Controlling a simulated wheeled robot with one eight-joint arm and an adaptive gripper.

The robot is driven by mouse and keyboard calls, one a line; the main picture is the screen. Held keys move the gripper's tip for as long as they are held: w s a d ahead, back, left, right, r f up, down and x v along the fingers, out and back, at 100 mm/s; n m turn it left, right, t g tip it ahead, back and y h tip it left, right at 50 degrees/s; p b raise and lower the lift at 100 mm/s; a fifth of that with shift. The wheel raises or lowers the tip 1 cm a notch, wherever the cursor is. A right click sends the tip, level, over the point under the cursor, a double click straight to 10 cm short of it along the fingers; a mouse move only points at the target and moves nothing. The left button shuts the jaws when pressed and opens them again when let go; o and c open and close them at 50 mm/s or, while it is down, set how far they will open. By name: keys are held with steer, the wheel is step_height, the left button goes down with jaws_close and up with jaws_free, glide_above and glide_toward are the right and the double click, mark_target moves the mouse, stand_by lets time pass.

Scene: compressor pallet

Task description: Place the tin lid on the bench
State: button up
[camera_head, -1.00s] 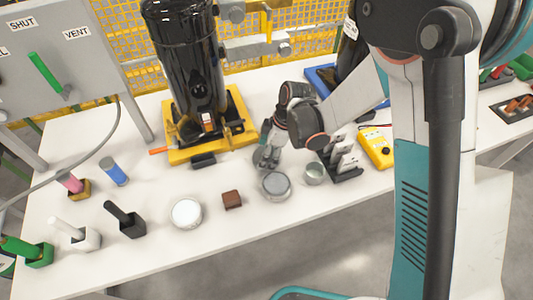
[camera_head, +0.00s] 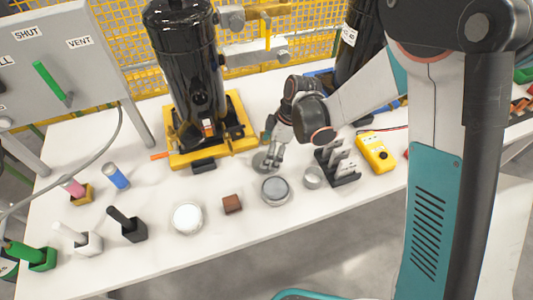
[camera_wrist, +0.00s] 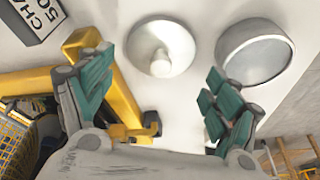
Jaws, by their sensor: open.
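The tin lid (camera_wrist: 172,38), a pale metallic disc with a round knob, lies on the white bench; in the head view it shows partly (camera_head: 263,162) beside my gripper (camera_head: 273,155). In the wrist view my gripper (camera_wrist: 160,97) is open, its green-padded fingers spread on either side of the knob and apart from it. The tin (camera_wrist: 256,54), a round grey-topped can, stands close to the right of the lid in the wrist view; in the head view it (camera_head: 275,190) stands just in front of it.
The yellow pallet base (camera_head: 177,158) with a black cylinder (camera_head: 190,70) stands behind left. A small cup (camera_head: 313,178), a dark rack (camera_head: 343,178) and a yellow meter (camera_head: 375,153) stand to the right. A brown block (camera_head: 232,204) and a white round dish (camera_head: 187,218) stand in front left.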

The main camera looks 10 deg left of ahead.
steer(key=p+v, duration=0.2)
steer(key=v, duration=0.6)
